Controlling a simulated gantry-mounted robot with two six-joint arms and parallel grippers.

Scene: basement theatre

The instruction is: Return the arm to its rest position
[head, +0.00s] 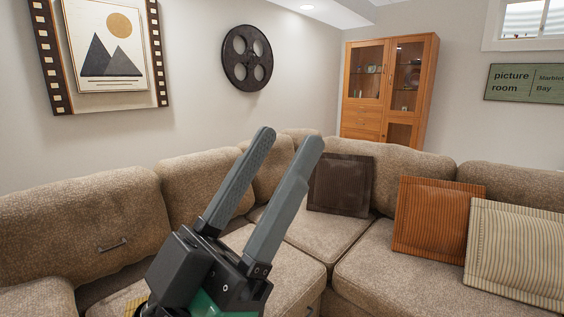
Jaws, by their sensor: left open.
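My left gripper (289,137) shows in the lower middle of the head view. Its two long grey fingers point up and to the right, with a gap between them. It is open, and nothing is between the fingers. It stands in front of the beige sectional sofa (405,265) and hides part of its seat and back. I cannot tell how far it is from the cushions. My right gripper is not in view.
A dark brown pillow (340,184), an orange pillow (432,219) and a striped pillow (520,255) rest on the sofa. A wooden glass-door cabinet (388,90) stands behind it. A film reel (247,59) and a mountain picture (105,50) hang on the wall.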

